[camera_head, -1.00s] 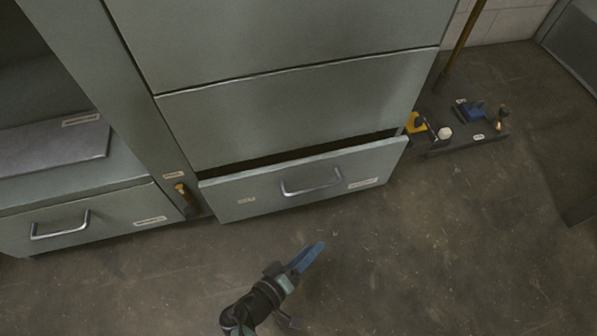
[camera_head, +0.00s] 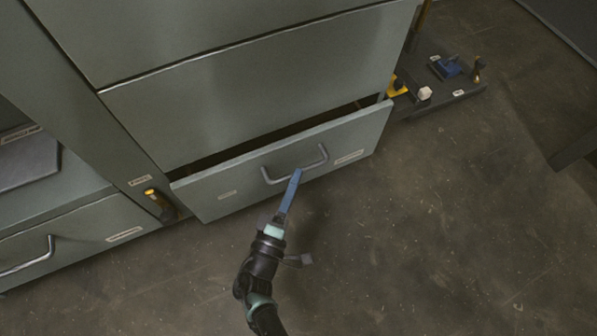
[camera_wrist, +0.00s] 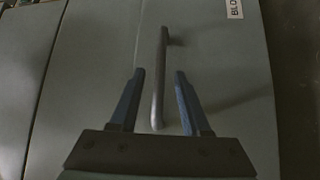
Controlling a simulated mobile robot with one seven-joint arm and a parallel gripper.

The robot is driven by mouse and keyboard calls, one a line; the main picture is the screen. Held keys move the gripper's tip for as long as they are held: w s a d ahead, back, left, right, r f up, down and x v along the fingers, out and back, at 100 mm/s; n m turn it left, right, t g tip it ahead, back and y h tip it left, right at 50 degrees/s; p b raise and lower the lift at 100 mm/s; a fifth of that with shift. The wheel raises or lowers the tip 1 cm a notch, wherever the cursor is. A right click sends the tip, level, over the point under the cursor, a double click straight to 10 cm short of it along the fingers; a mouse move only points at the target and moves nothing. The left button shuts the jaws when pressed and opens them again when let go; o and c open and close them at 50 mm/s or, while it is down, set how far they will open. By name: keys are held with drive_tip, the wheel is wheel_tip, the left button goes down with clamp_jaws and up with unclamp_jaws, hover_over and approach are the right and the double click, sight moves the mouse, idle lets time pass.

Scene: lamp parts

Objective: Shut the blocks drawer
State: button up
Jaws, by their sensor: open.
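The blocks drawer (camera_head: 232,199) is the bottom drawer of the grey-green cabinet, and it stands partly open with a dark gap above its front. Its curved metal handle (camera_head: 295,166) also shows in the wrist view (camera_wrist: 159,75), with a label (camera_wrist: 235,9) reading "BLO" at the edge. My gripper (camera_head: 296,174) is at the drawer front, near the handle's lower side in the head view. In the wrist view its two blue fingers (camera_wrist: 154,76) are apart, with the handle bar between them in the picture. I cannot tell whether they touch it.
Another drawer with a handle (camera_head: 28,257) is at the left, with a yellow-topped item (camera_head: 152,193) between the two. A dark low platform (camera_head: 440,98) with several small objects stands right of the cabinet. The floor (camera_head: 430,230) in front is clear.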

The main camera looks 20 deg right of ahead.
drive_tip(key=shift+b+x, duration=0.3)
drive_tip(key=shift+x, duration=1.25)
drive_tip(key=shift+c, duration=0.3)
clamp_jaws()
drive_tip(key=shift+a, duration=0.1)
